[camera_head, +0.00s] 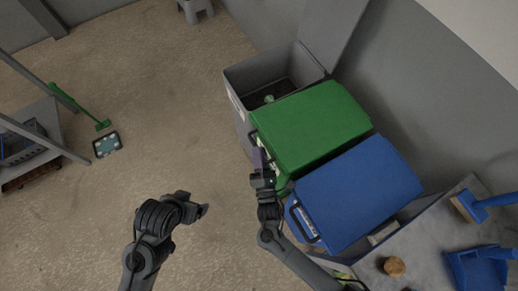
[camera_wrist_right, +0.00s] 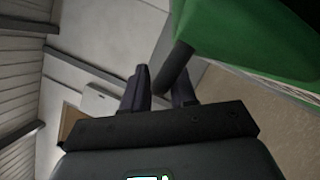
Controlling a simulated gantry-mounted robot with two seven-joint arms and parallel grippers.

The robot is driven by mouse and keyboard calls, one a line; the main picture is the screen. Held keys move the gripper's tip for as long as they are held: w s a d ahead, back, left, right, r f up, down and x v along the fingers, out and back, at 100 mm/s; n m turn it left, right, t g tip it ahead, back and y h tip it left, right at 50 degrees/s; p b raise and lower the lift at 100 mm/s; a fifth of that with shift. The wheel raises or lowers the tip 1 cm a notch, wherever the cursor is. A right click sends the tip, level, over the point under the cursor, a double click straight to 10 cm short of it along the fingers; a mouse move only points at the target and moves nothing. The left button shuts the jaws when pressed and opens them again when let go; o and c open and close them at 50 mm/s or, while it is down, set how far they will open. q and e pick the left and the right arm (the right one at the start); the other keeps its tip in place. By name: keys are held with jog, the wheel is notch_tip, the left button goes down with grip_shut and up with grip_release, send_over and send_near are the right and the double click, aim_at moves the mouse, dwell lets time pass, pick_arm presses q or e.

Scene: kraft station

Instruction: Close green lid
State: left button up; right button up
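The green lid (camera_head: 315,125) lies over its bin between the open grey bin and the blue lid. It looks flat or nearly so; I cannot tell whether it is fully seated. My right gripper (camera_head: 260,160) is at the lid's front edge. In the right wrist view, the fingers of my right gripper (camera_wrist_right: 160,88) are apart. A dark handle bar (camera_wrist_right: 174,66) beside the green lid (camera_wrist_right: 245,35) reaches down to the gap between them. Contact is unclear. My left gripper (camera_head: 202,210) hangs over bare floor, away from the bins; its finger opening is not clear.
The blue lid (camera_head: 360,190) is right beside the green one, near my right forearm. The grey bin (camera_head: 238,95) behind stands open, its grey lid (camera_head: 335,30) raised. A workbench (camera_head: 425,240) with blue tools is at lower right.

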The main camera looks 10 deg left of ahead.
jog(key=p+v, duration=0.1)
jog(key=v, duration=0.8)
jog(key=shift+s, duration=0.2)
jog(key=shift+d+f, duration=0.1)
jog(key=shift+f, duration=0.05)
